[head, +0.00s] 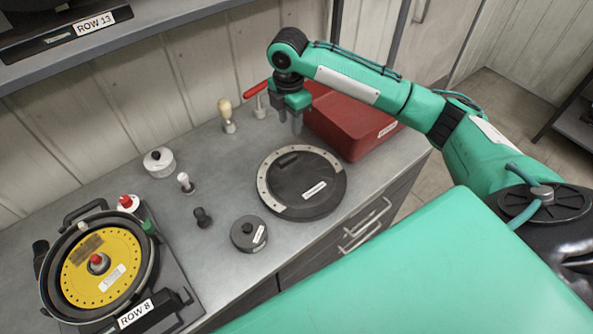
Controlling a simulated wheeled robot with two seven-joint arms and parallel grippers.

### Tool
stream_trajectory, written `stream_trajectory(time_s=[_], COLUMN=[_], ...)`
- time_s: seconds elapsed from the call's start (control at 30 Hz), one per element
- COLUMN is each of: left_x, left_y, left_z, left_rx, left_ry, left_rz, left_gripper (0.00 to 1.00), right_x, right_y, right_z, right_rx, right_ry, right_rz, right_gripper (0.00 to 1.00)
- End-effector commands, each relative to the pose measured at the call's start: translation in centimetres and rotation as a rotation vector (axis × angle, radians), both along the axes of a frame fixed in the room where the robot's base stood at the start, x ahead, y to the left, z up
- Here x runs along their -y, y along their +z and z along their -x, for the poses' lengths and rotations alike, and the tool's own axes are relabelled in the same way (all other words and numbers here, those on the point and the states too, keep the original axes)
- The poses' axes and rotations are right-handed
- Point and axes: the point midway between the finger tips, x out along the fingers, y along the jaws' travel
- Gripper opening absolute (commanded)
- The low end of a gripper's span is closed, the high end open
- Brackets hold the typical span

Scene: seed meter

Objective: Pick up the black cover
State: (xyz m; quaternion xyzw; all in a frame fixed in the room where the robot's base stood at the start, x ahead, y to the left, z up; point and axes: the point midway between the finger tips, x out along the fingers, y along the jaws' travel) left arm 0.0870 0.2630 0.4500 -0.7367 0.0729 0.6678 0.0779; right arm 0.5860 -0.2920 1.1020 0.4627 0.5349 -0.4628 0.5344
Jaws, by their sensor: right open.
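The black cover (290,193) lies flat on the grey counter, round, with a pale arc along its left rim, a raised bar handle and a white label. My right gripper (289,127) is open and empty, pointing down above the counter behind the cover, beside the red box. It does not touch the cover. My left gripper is not in view.
A red box (350,128) stands right behind the cover. A seed meter with a yellow disc (84,262) sits at the left front. A round black canister (248,234), white canister (159,162), small knobs and a brush (227,116) stand around. A shelf (150,22) overhangs the back left.

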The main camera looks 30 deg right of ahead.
Motion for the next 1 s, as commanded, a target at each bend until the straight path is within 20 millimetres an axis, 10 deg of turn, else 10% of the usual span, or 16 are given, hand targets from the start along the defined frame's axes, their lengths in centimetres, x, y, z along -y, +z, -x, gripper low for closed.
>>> stream_trajectory(time_s=[1.0], left_x=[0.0], left_y=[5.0], left_z=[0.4], left_rx=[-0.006], left_ry=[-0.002], left_rz=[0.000], left_gripper=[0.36], right_x=[-0.3], right_y=[-12.9], right_z=[-0.1], right_rx=[-0.003], right_ry=[0.001], right_rz=[0.000], right_gripper=[0.42])
